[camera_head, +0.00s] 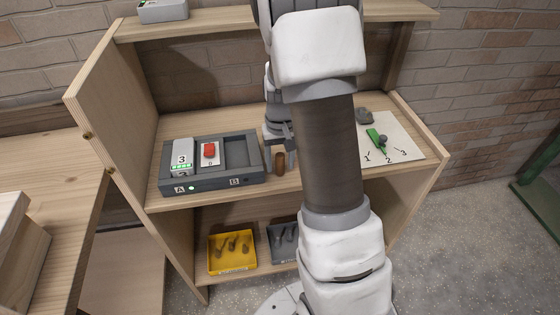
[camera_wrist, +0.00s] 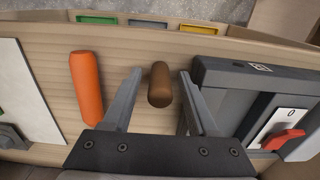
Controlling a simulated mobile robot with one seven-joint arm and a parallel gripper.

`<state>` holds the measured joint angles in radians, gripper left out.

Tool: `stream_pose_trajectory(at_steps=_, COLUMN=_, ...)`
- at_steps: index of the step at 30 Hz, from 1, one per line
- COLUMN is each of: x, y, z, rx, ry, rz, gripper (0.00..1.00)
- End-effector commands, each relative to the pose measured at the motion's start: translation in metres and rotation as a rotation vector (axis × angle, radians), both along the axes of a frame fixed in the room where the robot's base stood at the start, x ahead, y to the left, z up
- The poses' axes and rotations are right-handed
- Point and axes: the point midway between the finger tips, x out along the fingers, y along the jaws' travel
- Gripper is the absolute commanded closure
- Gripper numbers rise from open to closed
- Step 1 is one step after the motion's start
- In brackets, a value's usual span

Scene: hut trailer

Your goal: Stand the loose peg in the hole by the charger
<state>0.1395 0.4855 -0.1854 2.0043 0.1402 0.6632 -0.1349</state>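My gripper (camera_wrist: 161,74) is open, with its fingers on either side of a brown peg (camera_wrist: 160,86) and a gap to each finger. In the head view this peg (camera_head: 279,163) looks upright at the shelf's front, beside the right end of the charger (camera_head: 213,186). The charger (camera_wrist: 227,74) is right of the fingers in the wrist view. An orange peg (camera_wrist: 87,86) appears to lie on the shelf, left of the fingers; my arm hides it in the head view. No empty hole shows; the foot of the brown peg is not clear.
The charger holds a block marked 3 (camera_head: 182,154) and a red-topped piece (camera_head: 210,152). A white board (camera_head: 400,137) with a green lever (camera_head: 376,138) is at right. Below are a yellow tray (camera_head: 232,268) and a grey tray (camera_head: 276,264). Shelf walls flank the space.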

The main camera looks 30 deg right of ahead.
Motion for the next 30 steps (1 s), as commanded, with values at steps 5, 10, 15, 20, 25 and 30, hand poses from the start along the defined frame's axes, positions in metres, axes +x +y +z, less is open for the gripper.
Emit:
stream_pose_trajectory(at_steps=5, x=0.0, y=0.0, z=0.0, rx=0.0, ry=0.0, rz=0.0, gripper=0.42)
stream_pose_trajectory(at_steps=10, x=0.0, y=0.0, z=0.006, rx=0.0, ry=0.0, rz=0.0, gripper=0.42)
stream_pose_trajectory(at_steps=15, x=0.001, y=0.0, z=0.034, rx=-0.002, ry=-0.006, rz=0.001, gripper=0.42)
stream_pose_trajectory(at_steps=20, x=0.001, y=0.0, z=0.07, rx=-0.001, ry=-0.005, rz=0.001, gripper=0.42)
stream_pose_trajectory(at_steps=25, x=0.001, y=0.0, z=0.102, rx=-0.001, ry=-0.004, rz=0.0, gripper=0.42)
stream_pose_trajectory(at_steps=30, x=0.0, y=0.0, z=0.12, rx=-0.001, ry=-0.002, rz=0.0, gripper=0.42)
